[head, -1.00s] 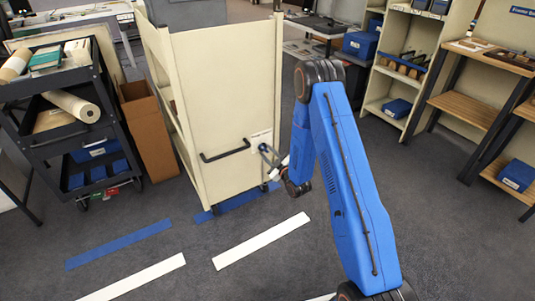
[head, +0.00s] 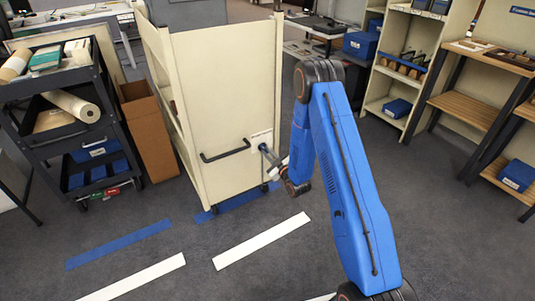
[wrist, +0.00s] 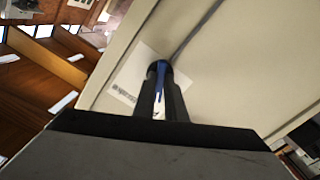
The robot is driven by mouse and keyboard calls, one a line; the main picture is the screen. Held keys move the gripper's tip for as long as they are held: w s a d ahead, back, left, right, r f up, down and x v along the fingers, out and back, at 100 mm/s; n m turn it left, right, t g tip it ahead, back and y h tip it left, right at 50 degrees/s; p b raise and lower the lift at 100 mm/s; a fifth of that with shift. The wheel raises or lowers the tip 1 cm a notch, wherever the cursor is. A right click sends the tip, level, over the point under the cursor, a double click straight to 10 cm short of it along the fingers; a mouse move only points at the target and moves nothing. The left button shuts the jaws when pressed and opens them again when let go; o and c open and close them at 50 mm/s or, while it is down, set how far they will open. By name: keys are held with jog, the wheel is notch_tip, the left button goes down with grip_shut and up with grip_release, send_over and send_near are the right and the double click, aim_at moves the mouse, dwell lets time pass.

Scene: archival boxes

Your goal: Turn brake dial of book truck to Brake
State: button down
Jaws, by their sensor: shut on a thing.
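The cream book truck (head: 226,95) stands upright in the middle of the head view, its end panel facing me. The blue brake dial (wrist: 161,68) is on a white label plate (wrist: 128,82) on that panel. My gripper (wrist: 163,88) is shut on the dial, one dark finger on each side of its blue grip. In the head view my gripper (head: 269,155) meets the panel right of the black handle (head: 226,151). The fingers cover part of the dial and label, and the label's markings are too small to read.
A black cart (head: 75,120) with rolls and books and a brown carton (head: 149,128) stand left of the truck. Shelves (head: 405,65) stand at the right. Blue tape (head: 118,245) and white tape (head: 262,241) mark the open floor in front.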

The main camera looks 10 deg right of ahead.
jog(key=m, duration=0.6)
jog(key=shift+m, duration=0.4)
jog(key=m, duration=0.5)
jog(key=shift+m, duration=0.4)
jog(key=shift+d, duration=0.1)
jog(key=c, duration=1.8)
grip_release()
jog(key=v, duration=1.7)
jog(key=shift+s, duration=0.2)
